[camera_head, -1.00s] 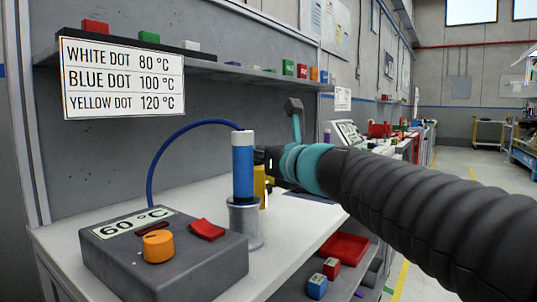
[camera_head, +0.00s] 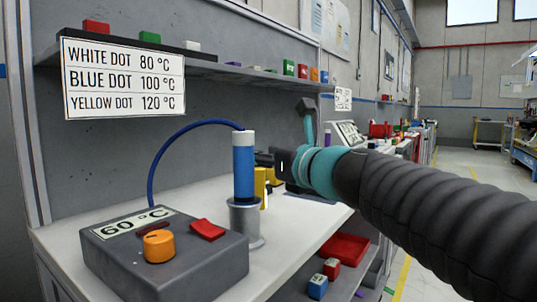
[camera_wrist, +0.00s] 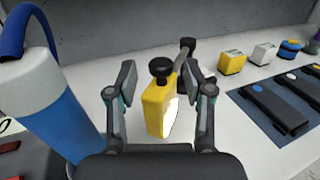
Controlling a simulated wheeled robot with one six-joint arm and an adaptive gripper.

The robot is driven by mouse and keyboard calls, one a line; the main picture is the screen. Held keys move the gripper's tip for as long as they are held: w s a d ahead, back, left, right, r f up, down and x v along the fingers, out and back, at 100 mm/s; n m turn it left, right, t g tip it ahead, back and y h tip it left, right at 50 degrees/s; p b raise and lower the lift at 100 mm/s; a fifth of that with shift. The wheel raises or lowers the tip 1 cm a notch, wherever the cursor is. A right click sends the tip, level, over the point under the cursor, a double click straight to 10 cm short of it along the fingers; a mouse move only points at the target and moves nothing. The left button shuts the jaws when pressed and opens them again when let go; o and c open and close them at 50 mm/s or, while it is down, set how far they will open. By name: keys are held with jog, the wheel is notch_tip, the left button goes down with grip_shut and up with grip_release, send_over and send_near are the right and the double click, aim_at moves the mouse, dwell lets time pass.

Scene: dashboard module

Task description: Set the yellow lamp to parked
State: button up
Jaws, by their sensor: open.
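The yellow lamp (camera_wrist: 155,108) stands on the bench in the middle of the wrist view. It has a yellow body, a bright white face on its right side, a round black knob on top and a rod running back to a dark end (camera_wrist: 187,46). In the head view the lamp (camera_head: 260,182) is partly hidden behind the blue cylinder and my gripper. My gripper (camera_wrist: 168,84) is open, with one finger left and one right of the lamp, apparently with gaps to both. It also shows in the head view (camera_head: 266,160), just right of the blue cylinder.
The blue cylinder (camera_wrist: 55,105) in its grey holder (camera_head: 245,222) stands close left of my gripper. A grey control box (camera_head: 165,262) stands in front. Right of the lamp are small yellow (camera_wrist: 232,62) and white blocks and dark dotted bars (camera_wrist: 275,107). A shelf hangs above.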

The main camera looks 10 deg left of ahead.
jog(key=v, duration=0.9)
